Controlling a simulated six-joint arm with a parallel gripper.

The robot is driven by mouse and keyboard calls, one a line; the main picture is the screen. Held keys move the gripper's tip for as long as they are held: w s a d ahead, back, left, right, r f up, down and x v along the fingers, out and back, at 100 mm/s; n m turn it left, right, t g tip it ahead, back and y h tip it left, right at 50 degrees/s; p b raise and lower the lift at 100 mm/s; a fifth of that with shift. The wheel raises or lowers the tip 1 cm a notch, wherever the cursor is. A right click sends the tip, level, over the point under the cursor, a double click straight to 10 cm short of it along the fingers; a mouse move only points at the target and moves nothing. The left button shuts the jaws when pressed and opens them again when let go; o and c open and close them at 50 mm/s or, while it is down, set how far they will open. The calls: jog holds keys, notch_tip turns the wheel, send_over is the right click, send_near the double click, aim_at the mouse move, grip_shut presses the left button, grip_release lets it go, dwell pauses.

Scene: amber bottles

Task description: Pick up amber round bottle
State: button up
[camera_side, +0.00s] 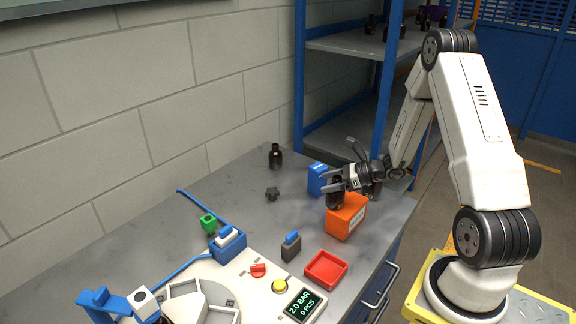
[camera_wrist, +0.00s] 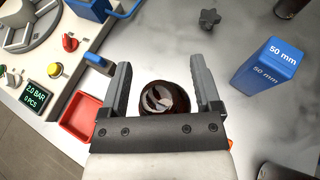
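A dark amber round bottle (camera_wrist: 163,99) shows from above between the two fingers of my gripper (camera_wrist: 163,80) in the wrist view. A narrow gap shows on each side of it, so the gripper is open around the bottle. In the side view the gripper (camera_side: 338,178) is level with the top of this dark bottle (camera_side: 335,196), beside an orange box (camera_side: 346,218). The bottle's lower part is partly hidden there. A second dark bottle (camera_side: 276,157) stands upright at the back of the table. Another dark bottle (camera_side: 375,188) is partly hidden behind my gripper.
A blue 50 mm block (camera_wrist: 265,66) stands right of the gripper. A dark star knob (camera_wrist: 209,18) lies beyond it. A red tray (camera_side: 326,269) and a control panel (camera_side: 300,305) are nearer the front. The table's back left is clear.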

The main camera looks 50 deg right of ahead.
grip_shut()
jog(key=shift+r, duration=1.05)
jog(key=s+a+r, duration=0.5)
jog(key=s+r, duration=0.6)
jog(key=s, duration=0.2)
jog(key=shift+a, duration=0.15)
